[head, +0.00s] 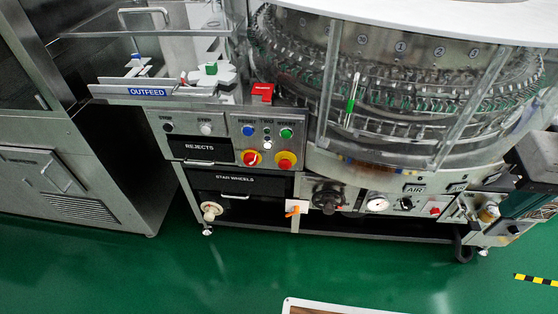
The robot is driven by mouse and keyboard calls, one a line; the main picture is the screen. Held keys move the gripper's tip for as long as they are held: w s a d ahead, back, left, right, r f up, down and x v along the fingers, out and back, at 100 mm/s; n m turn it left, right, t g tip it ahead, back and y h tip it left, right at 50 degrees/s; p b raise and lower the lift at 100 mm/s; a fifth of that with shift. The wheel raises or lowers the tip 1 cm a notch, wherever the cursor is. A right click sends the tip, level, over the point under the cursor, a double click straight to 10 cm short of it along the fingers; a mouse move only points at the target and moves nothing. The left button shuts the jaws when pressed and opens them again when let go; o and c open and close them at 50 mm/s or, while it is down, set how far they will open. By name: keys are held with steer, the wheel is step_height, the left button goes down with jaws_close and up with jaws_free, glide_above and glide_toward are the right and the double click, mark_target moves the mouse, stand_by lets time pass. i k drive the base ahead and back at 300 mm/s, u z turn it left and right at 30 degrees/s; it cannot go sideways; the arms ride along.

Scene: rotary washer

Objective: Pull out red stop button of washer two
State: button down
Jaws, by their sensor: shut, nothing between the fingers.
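The round washer (400,50) fills the upper right, with glass guards around its ring. On the control panel at its lower left is a red mushroom stop button (286,159) on a yellow collar. I cannot tell from this view whether the button is pressed in or out. No label reading washer two is legible. My gripper is not in view, and nothing covers the button.
Blue (248,130) and green (286,133) buttons sit above the stop button. Black REJECTS (200,149) and STAR WHEELS (235,179) panels have handles. A gauge (377,203) and valve (328,197) lie lower right. Green floor (240,265) in front is mostly clear.

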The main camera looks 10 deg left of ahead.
mark_target(285, 165)
steer(key=z, duration=0.2)
steer(key=i, duration=0.6)
steer(key=u, duration=3.1)
steer(key=k, duration=0.55)
steer(key=z, duration=2.1)
